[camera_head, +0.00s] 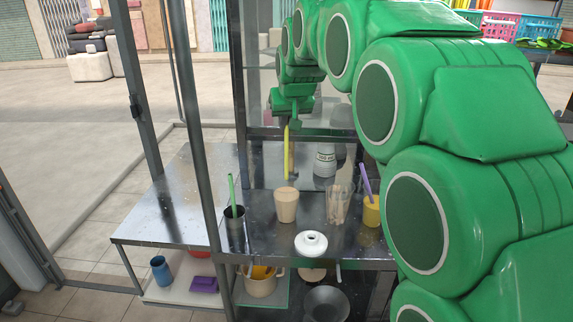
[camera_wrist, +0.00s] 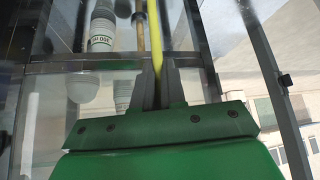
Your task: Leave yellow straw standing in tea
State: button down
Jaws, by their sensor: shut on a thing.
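The yellow straw (camera_head: 287,155) hangs upright from my gripper (camera_head: 293,122), which is shut on its upper part. The straw's lower end shows just above and behind the rim of a beige cup (camera_head: 286,206) on the metal counter. I cannot tell how far apart they are. The cup's contents are hidden, and no cup is clearly marked as tea. In the wrist view the straw (camera_wrist: 157,40) runs up and out of the picture from between the fingertips (camera_wrist: 158,72).
Left of the beige cup stands a dark cup (camera_head: 234,217) with a green straw. Right are a clear glass (camera_head: 337,206) and a yellow cup (camera_head: 371,213) with a purple straw. A white lid-like piece (camera_head: 311,243) lies in front, a labelled white bottle (camera_head: 325,160) behind. Metal posts rise at left.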

aim_at(287, 139)
jog(key=shift+f, duration=0.15)
jog(key=shift+f, duration=6.1)
jog(key=c, duration=1.1)
grip_release()
jog(key=shift+r, duration=3.45)
